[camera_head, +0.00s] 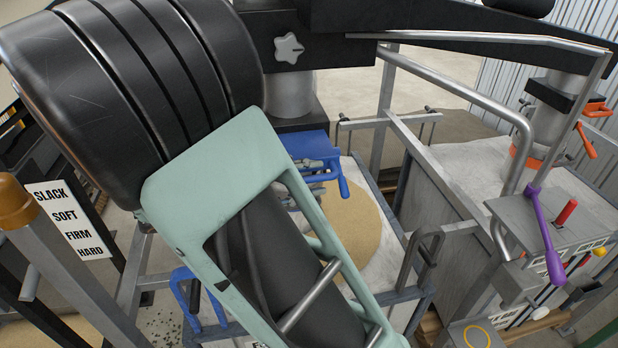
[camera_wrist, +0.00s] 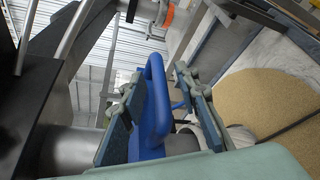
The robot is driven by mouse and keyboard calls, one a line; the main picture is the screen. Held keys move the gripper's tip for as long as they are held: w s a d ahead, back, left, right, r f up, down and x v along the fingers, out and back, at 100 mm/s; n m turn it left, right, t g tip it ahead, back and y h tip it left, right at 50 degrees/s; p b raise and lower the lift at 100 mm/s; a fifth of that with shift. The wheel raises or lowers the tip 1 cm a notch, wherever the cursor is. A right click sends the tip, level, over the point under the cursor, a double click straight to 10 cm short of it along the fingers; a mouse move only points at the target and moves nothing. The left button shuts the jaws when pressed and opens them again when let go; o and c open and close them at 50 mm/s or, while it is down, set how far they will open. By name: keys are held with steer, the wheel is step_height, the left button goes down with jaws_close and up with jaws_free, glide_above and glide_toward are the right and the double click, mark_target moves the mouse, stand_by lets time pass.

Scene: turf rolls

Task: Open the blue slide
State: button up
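The blue slide (camera_head: 300,145) sits under the grey outlet pipe of a dark hopper, above a bin heaped with sand, in the head view. Its looped blue handle (camera_head: 343,187) points toward the front right. In the wrist view the blue handle (camera_wrist: 155,105) stands between the two fingers of my gripper (camera_wrist: 158,78). The fingers are apart, with a visible gap on the right side of the handle; the left finger is close to it, and contact is unclear. My mint-green and black arm covers much of the head view and hides most of my gripper there.
A sand bin (camera_head: 385,285) stands below the slide. An orange slide (camera_head: 592,110) is at the right. A panel with a purple lever (camera_head: 545,235) and a red handle (camera_head: 566,212) stands front right. Metal rails surround the area.

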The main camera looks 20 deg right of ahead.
steer(key=w+v, duration=0.1)
steer(key=v, duration=0.6)
steer(key=shift+s+a, duration=0.25)
steer(key=shift+s, duration=0.2)
steer(key=shift+r, duration=0.1)
